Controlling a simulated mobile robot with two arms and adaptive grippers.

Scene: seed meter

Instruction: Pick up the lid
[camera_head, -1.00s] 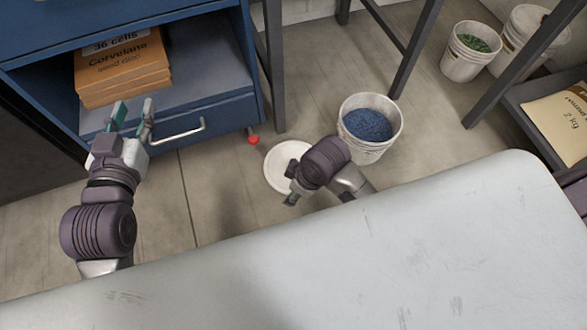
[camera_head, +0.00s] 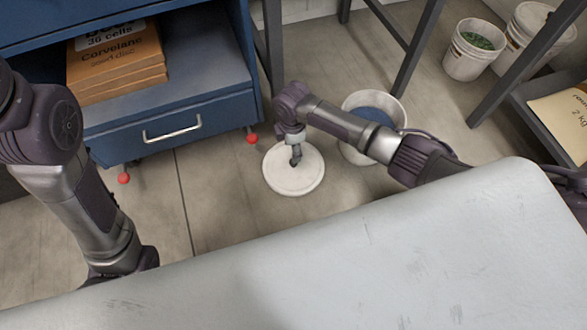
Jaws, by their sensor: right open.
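The white round lid (camera_head: 292,178) lies flat on the floor, in front of the white bucket. My right gripper (camera_head: 296,161) points down over the far part of the lid, near its middle. It is open and looks small and dark; I cannot tell whether its fingers touch the lid. My left arm comes in at the left, but its gripper is out of sight.
The bucket (camera_head: 392,103) with blue contents stands just behind my right arm. A blue cabinet (camera_head: 190,110) with boxes (camera_head: 117,62) is at the left. A pale surface (camera_head: 400,260) fills the foreground. Table legs and more buckets (camera_head: 470,52) are at the back right.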

